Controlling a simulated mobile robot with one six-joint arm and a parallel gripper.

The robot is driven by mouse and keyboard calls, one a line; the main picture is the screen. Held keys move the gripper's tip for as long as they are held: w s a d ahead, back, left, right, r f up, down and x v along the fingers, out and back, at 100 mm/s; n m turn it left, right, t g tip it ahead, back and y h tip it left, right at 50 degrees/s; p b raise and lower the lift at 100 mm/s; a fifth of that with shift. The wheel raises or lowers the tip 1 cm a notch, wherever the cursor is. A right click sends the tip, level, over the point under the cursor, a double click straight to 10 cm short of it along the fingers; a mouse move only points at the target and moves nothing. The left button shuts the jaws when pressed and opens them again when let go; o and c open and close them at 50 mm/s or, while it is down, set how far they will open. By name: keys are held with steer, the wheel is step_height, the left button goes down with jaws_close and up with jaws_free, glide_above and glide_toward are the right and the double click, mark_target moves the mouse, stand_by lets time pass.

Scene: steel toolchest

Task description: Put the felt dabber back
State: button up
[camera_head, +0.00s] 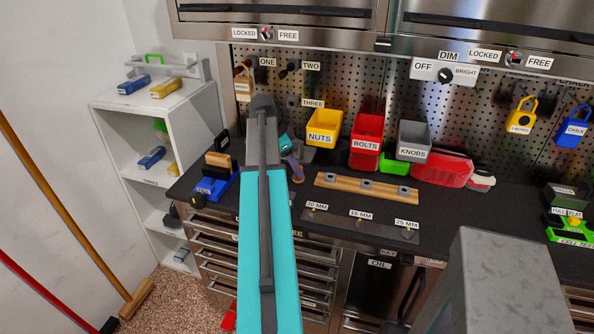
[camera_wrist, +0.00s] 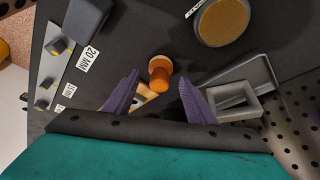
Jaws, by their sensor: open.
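A small orange-brown knob-shaped piece with a paler round end (camera_wrist: 160,70) shows in the wrist view and is probably the felt dabber. It is in line with the gap between the purple fingers of my gripper (camera_wrist: 158,78). My gripper is open, and I cannot tell how far the piece is from the fingertips. In the head view my gripper (camera_head: 294,165) is over the left part of the dark worktop, partly behind my teal arm. A light wooden piece (camera_wrist: 146,96) is partly hidden beside the left finger.
In the wrist view a grey open frame (camera_wrist: 236,104) is close to the right finger. A round brown-topped thing (camera_wrist: 221,21) is above. In the head view a wooden strip (camera_head: 340,184), the NUTS bin (camera_head: 323,125) and a blue-based holder (camera_head: 213,188) stand around my gripper.

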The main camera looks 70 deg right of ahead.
steer(key=b+v, duration=0.1)
steer(key=v, duration=0.8)
steer(key=shift+b, duration=0.35)
steer(key=shift+r, duration=0.15)
stand_by(0.4)
